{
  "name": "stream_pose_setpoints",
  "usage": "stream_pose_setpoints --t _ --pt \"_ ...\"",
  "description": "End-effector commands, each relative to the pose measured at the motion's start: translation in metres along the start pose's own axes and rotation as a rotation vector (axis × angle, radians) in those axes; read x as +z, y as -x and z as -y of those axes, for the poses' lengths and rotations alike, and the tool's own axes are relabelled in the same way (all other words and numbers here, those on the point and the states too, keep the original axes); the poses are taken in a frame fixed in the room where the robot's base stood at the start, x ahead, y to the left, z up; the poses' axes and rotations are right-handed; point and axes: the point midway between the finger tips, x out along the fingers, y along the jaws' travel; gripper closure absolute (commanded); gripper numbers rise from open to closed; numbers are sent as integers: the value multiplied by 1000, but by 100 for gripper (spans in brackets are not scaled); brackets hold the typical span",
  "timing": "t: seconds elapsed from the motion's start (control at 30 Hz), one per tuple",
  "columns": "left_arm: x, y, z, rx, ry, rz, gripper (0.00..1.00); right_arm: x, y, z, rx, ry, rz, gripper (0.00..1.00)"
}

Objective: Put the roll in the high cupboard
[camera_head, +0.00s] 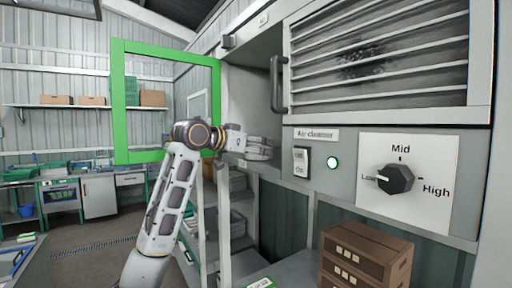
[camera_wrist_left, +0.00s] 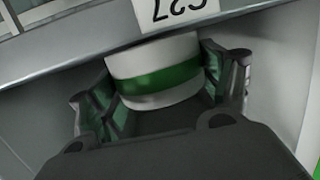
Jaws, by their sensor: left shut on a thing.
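The roll (camera_wrist_left: 155,75) is white with a green band and sits between the fingers of my left gripper (camera_wrist_left: 165,92) in the left wrist view. The gripper is shut on it. In the head view my left gripper (camera_head: 258,148) is at the lower edge of the high cupboard (camera_head: 250,90); the roll cannot be made out there. The cupboard is a grey recess, partly hidden by its side and my wrist. A green-framed panel (camera_head: 117,100) stands left of it, seemingly its open door. My right gripper is not in view.
An air-cleaner unit (camera_head: 405,115) with a louvred grille, a dark handle (camera_head: 278,83) and a dial (camera_head: 395,178) fills the right. A brown crate (camera_head: 365,255) stands below it. In the wrist view a label (camera_wrist_left: 176,10) is just beyond the roll.

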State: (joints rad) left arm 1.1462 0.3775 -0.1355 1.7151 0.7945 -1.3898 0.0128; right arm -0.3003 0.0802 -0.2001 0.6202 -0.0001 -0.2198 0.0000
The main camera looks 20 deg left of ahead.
Motion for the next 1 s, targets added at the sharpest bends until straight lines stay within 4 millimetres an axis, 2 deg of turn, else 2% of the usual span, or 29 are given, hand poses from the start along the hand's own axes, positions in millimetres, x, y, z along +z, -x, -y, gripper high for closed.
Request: stream_pose_setpoints --t 0.33,0.37,0.5,1.0 --pt "3 0 0 0 0 -1 51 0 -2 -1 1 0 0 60" --pt "3 -1 0 0 0 0 19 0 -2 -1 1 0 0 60" --pt "3 -1 0 0 0 0 1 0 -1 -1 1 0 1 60" --pt "0 0 0 1 0 0 0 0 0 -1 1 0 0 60"
